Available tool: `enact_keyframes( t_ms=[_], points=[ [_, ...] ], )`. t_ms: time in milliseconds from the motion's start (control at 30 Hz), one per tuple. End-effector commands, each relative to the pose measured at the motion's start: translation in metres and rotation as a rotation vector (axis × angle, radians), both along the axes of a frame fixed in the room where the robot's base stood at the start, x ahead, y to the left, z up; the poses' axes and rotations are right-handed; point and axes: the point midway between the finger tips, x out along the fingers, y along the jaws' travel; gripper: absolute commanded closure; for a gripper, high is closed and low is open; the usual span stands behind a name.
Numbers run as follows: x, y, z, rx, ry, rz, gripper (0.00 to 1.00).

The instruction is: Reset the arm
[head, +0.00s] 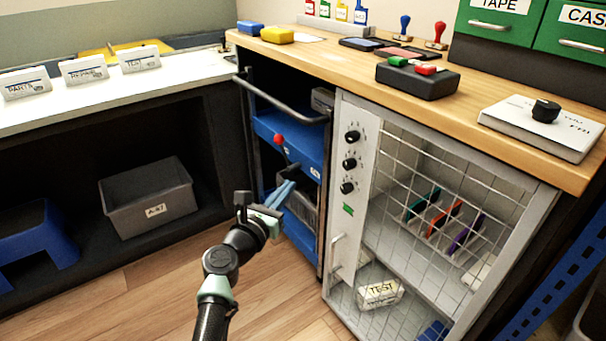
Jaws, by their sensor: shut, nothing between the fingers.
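My gripper (284,190) is in the middle of the head view, at the end of my dark arm reaching up from the bottom. Its blue fingers are together with nothing between them. It is in front of the blue cart (283,133), which stands under the wooden counter. I cannot tell whether the fingers touch the cart.
Right of my gripper stands a grey cabinet (357,200) with a wire door, knobs and a handle. A grey bin (150,199) sits on the low shelf at left, beside a blue step stool (36,240). The wood floor (270,285) around my arm is clear.

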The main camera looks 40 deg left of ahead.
Motion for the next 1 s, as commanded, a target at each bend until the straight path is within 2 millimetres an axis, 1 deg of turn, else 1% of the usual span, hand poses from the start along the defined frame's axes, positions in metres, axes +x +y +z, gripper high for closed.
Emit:
enact_keyframes(
  t_ms=[33, 133, 367, 467, 567, 667, 700, 767, 800, 867, 900, 967, 1000],
  points=[
    [-0.005, 0.002, 0.001, 0.000, 0.000, 0.001, 1.00],
    [-0.009, 0.002, 0.000, 0.000, 0.000, 0.000, 1.00],
    [-0.010, 0.003, -0.001, 0.000, 0.000, 0.000, 1.00],
    [-0.005, -0.003, 0.012, -0.021, -0.035, -0.003, 1.00],
    [0.008, -0.018, 0.050, -0.090, -0.141, -0.010, 1.00],
    [0.022, -0.045, 0.111, -0.231, -0.314, -0.039, 1.00],
    [0.025, -0.059, 0.139, -0.308, -0.396, -0.061, 1.00],
    [0.027, -0.080, 0.181, -0.438, -0.518, -0.103, 1.00],
    [0.026, -0.095, 0.208, -0.535, -0.596, -0.137, 1.00],
    [0.021, -0.119, 0.248, -0.695, -0.710, -0.202, 1.00],
    [0.015, -0.136, 0.273, -0.815, -0.780, -0.256, 1.00],
    [0.004, -0.162, 0.310, -1.017, -0.876, -0.351, 1.00],
    [-0.006, -0.180, 0.333, -1.164, -0.930, -0.425, 1.00]
  ],
)
